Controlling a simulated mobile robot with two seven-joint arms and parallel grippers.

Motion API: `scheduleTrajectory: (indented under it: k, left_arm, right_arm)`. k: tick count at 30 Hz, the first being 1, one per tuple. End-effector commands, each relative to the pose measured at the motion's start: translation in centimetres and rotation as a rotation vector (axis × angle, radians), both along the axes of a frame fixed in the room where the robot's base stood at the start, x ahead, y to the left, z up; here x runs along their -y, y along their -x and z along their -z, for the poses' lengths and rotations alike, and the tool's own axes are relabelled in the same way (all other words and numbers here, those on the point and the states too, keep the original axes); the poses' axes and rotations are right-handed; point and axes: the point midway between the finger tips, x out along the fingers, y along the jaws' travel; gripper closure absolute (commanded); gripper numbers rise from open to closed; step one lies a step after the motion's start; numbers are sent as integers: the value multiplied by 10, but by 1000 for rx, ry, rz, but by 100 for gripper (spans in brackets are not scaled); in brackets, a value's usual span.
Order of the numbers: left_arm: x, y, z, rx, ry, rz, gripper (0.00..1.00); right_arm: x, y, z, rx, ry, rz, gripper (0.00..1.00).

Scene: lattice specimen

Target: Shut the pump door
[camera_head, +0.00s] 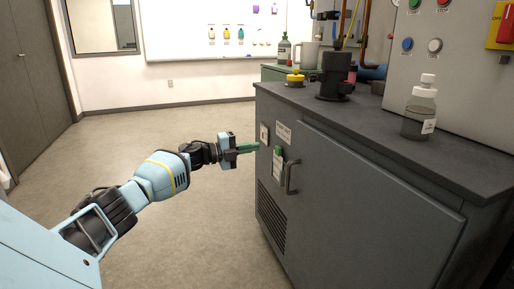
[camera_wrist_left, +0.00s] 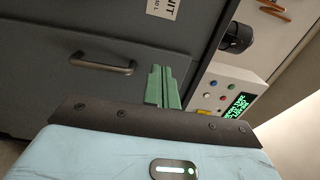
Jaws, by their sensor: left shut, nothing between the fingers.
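The grey pump door (camera_head: 375,210) is on the front of the grey cabinet, with a bar handle (camera_head: 291,177) near its left edge. The door looks nearly in line with the cabinet front; I cannot tell whether a gap remains. My left gripper (camera_head: 250,148) has green fingers, shut and empty, beside the cabinet's left front edge, left of and above the handle. In the left wrist view the shut fingers (camera_wrist_left: 163,86) are in front of the grey panel, right of the handle (camera_wrist_left: 103,64). Contact cannot be told. My right gripper is not in view.
The cabinet top (camera_head: 375,125) carries a clear bottle (camera_head: 420,108), a dark pump (camera_head: 335,75) and a yellow-capped item (camera_head: 295,78). A grey control box with buttons (camera_head: 450,50) stands at the right. The floor (camera_head: 180,125) left of the cabinet is clear.

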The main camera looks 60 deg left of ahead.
Motion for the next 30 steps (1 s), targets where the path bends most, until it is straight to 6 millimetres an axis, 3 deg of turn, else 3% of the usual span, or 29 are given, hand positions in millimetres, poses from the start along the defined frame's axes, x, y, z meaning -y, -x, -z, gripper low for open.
scheduleTrajectory:
  k: [6,12,30]
  left_arm:
    - [-37,20,4,-1,2,-2,100]
    - [-57,32,4,-1,1,0,100]
    - [-67,39,3,-1,1,3,100]
  right_arm:
    - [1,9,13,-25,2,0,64]
    - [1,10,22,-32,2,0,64]
    - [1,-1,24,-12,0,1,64]
